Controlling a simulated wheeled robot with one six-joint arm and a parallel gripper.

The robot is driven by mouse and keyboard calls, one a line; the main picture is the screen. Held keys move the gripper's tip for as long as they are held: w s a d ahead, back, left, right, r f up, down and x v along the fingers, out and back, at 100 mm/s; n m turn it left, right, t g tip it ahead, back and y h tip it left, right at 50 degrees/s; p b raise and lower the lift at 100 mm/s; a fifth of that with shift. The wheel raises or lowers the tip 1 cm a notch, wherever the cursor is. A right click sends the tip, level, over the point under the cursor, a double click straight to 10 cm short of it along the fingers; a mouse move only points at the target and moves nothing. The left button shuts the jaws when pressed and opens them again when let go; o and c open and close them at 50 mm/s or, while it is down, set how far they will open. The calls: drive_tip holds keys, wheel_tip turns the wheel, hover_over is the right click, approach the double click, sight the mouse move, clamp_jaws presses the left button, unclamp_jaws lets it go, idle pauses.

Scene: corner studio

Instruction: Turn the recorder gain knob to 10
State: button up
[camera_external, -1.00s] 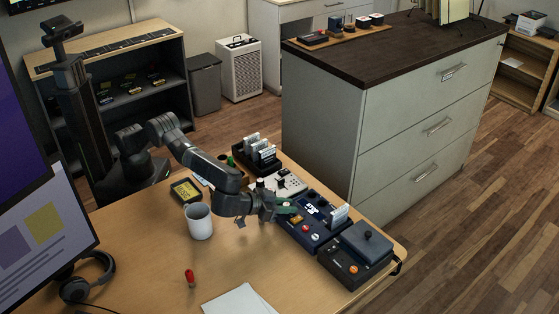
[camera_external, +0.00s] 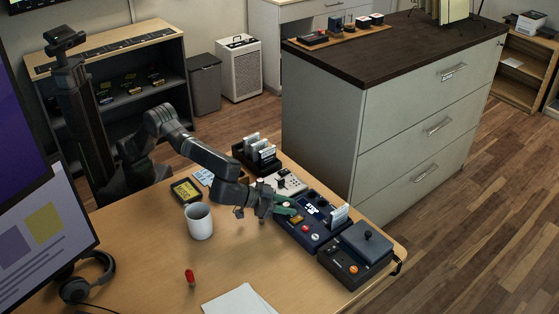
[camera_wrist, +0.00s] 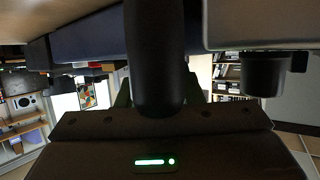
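My gripper (camera_external: 283,204) is low at the near left edge of the dark blue desk unit (camera_external: 318,235), close to the pale unit (camera_external: 290,184) beside it. Its two green fingers show a little apart. In the wrist view, which is upside down, a dark cylinder fills the middle in front of the fingers; I cannot tell what it is. A pale grey body (camera_wrist: 258,22) at upper right carries a black round knob (camera_wrist: 264,76), apart from my gripper. I cannot tell for sure which unit is the recorder, and no gain marking is legible.
A black unit with a lid (camera_external: 367,243) stands at the desk's right corner. A rack with white cards (camera_external: 257,155) is behind. A white mug (camera_external: 198,221), a red object (camera_external: 190,277) and paper (camera_external: 238,301) lie nearer.

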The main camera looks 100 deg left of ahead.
drive_tip(key=p+v, duration=0.1)
drive_tip(key=v, duration=0.6)
drive_tip(key=shift+s, duration=0.25)
drive_tip(key=shift+o, duration=1.4)
drive_tip(key=shift+r, duration=0.1)
wheel_tip(320, 180, up, 9)
drive_tip(key=p, duration=0.1)
drive_tip(key=s+d+f+n+g+y+p, duration=0.15)
drive_tip(key=s+d+n+y+p, duration=0.35)
drive_tip(key=p, duration=0.6)
drive_tip(key=shift+g, duration=0.25)
drive_tip(key=w+a+f, duration=0.2)
drive_tip(key=w+f, duration=0.1)
drive_tip(key=w, duration=0.1)
drive_tip(key=w+a+f, duration=0.2)
drive_tip(key=w+f, duration=0.1)
drive_tip(key=w, duration=0.1)
drive_tip(key=w+a+f+b, duration=0.1)
drive_tip(key=w+a+f, duration=0.1)
drive_tip(key=w+f, duration=0.2)
drive_tip(key=shift+a+f, duration=0.1)
drive_tip(key=shift+a, duration=0.15)
drive_tip(key=shift+s, duration=0.1)
drive_tip(key=shift+c, duration=0.3)
